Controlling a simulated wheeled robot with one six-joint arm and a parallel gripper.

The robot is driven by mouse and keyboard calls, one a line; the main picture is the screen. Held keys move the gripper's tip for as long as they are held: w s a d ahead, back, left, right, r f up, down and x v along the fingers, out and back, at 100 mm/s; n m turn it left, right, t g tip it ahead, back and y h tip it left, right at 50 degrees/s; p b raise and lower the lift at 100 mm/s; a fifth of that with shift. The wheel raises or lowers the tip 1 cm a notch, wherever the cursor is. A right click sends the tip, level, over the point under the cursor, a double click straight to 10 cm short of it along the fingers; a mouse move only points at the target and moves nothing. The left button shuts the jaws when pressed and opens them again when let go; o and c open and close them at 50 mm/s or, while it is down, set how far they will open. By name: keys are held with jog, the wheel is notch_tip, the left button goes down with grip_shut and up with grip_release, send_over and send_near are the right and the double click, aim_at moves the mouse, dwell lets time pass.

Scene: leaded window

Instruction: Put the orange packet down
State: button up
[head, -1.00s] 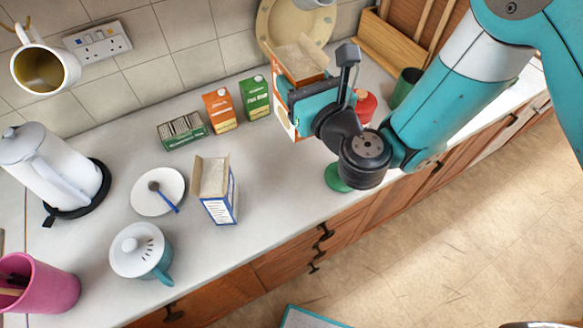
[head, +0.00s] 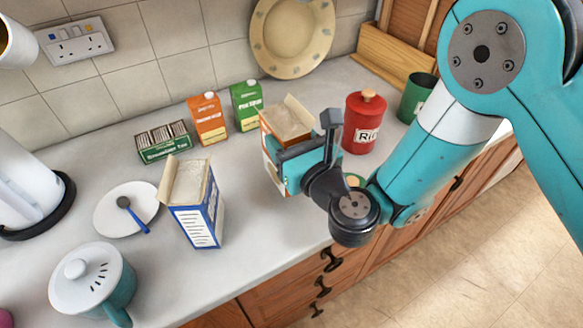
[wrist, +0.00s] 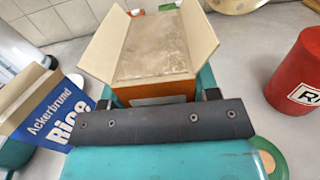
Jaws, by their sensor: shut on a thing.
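The orange packet (head: 285,124) is an open-topped box with raised cardboard flaps, upright and filled with something pale. My gripper (head: 287,168) is shut on it from the front right, low over the worktop. In the wrist view my gripper's fingers (wrist: 158,97) lie at either side of the orange packet (wrist: 152,62), whose open top faces the camera. Its lower part is largely hidden by my gripper in the head view. I cannot tell whether its base touches the worktop (head: 245,190).
A blue rice box (head: 207,215) stands to the left, a red rice canister (head: 364,125) behind to the right. Behind are an orange carton (head: 209,122), a green carton (head: 246,106) and a tea box (head: 164,143). A green round thing (wrist: 268,150) is partly hidden by my gripper.

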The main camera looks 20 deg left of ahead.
jog(key=shift+f+b, duration=1.65)
jog(key=shift+f, duration=0.4)
jog(key=shift+f, duration=0.2)
jog(key=o, duration=1)
jog(key=shift+o, duration=0.2)
